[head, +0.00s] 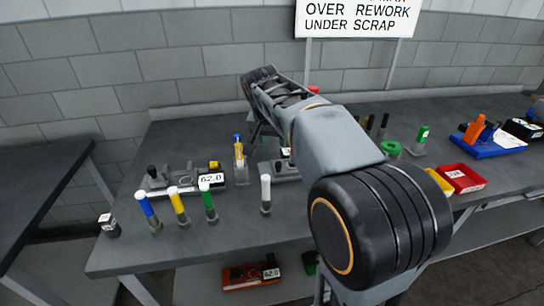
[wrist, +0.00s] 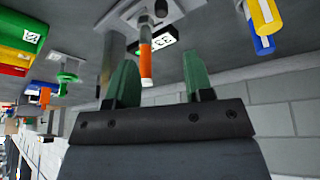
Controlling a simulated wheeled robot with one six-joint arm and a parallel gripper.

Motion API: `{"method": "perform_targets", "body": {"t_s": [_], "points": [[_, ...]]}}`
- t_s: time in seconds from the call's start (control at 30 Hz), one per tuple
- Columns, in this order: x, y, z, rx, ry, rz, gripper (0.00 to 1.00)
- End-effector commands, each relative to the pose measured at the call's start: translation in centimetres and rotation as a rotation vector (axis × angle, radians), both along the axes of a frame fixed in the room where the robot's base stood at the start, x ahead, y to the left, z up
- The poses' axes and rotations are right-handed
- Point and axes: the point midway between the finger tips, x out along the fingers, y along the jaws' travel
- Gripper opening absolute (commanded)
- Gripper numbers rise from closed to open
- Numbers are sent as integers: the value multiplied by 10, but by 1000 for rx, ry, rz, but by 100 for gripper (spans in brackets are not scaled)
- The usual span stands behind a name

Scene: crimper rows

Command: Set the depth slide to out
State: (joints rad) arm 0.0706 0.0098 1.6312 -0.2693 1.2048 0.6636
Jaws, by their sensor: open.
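I cannot pick out the depth slide for certain in either view. In the wrist view, a pale base plate (wrist: 128,16) carries dark knobs (wrist: 194,6) at the top edge. An orange-and-grey post (wrist: 146,62) shows between the fingers of my gripper (wrist: 160,78), apart from both green fingertips. My gripper is open and empty. In the head view, a crimper station (head: 182,179) with dark knobs sits on the bench left of my arm. Another station (head: 285,170) is partly hidden behind my arm.
Blue (head: 147,208), yellow (head: 177,205), green (head: 208,202) and white (head: 265,190) handled posts stand along the front of the bench (head: 235,232). A red bin (head: 462,180) sits at right.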

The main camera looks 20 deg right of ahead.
Motion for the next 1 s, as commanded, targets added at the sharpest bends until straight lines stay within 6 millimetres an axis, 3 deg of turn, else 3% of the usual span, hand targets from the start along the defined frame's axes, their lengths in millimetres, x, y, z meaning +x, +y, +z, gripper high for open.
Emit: {"method": "perform_targets", "body": {"t_s": [0.6,1.0], "points": [[30,-21,-99,0,3,15,48],[38,-30,-123,0,1,13,48]]}}
